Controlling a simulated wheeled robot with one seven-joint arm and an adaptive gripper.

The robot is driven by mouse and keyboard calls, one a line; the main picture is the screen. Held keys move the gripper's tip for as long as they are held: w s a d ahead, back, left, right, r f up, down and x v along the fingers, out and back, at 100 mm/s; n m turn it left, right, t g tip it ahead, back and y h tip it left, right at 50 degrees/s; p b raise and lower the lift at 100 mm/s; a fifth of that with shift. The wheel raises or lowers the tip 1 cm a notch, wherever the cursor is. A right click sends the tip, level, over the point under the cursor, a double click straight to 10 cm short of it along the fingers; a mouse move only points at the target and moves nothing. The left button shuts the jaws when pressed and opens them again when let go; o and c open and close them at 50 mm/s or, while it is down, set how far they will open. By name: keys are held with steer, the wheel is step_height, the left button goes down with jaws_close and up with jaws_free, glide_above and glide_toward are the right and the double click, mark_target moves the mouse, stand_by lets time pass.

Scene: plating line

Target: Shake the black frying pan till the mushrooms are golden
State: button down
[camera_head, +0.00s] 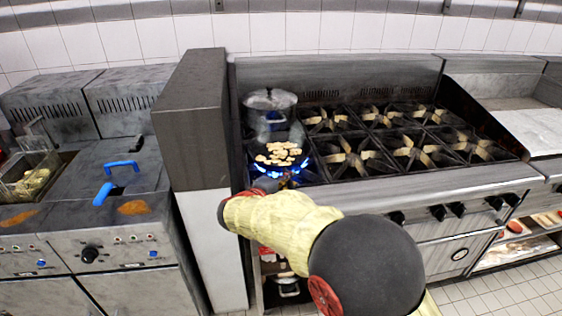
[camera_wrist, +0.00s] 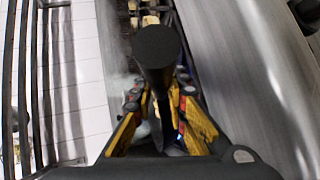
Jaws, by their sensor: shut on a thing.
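The black frying pan (camera_head: 297,138) is on the front left burner, with blue flame showing under its rim. I cannot tell whether it touches the grate. The mushrooms (camera_head: 280,154) lie in it as several pale tan pieces, with some darker edges; their exact browning is too small to judge. My gripper (camera_head: 285,180) is at the pan's near side, partly hidden behind my arm. In the wrist view, the pan's black handle (camera_wrist: 157,55) runs between the yellow fingers of my gripper (camera_wrist: 160,105), which are shut on it.
A lidded metal pot (camera_head: 270,100) stands on the burner right behind the pan. A tall grey partition (camera_head: 195,120) rises close on the left, with fryers (camera_head: 90,170) beyond it. The burners (camera_head: 405,150) to the right are empty.

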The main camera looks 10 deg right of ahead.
steer(key=s, duration=0.5)
steer(key=shift+s+r, duration=0.15)
steer(key=shift+r, duration=0.2)
steer(key=w, duration=0.5)
steer(key=shift+f, duration=0.3)
steer(key=shift+s+r, duration=0.2)
steer(key=shift+s, duration=0.1)
steer(key=shift+w, duration=0.25)
steer(key=c, duration=1.7)
jaws_free()
steer(key=shift+f, duration=0.1)
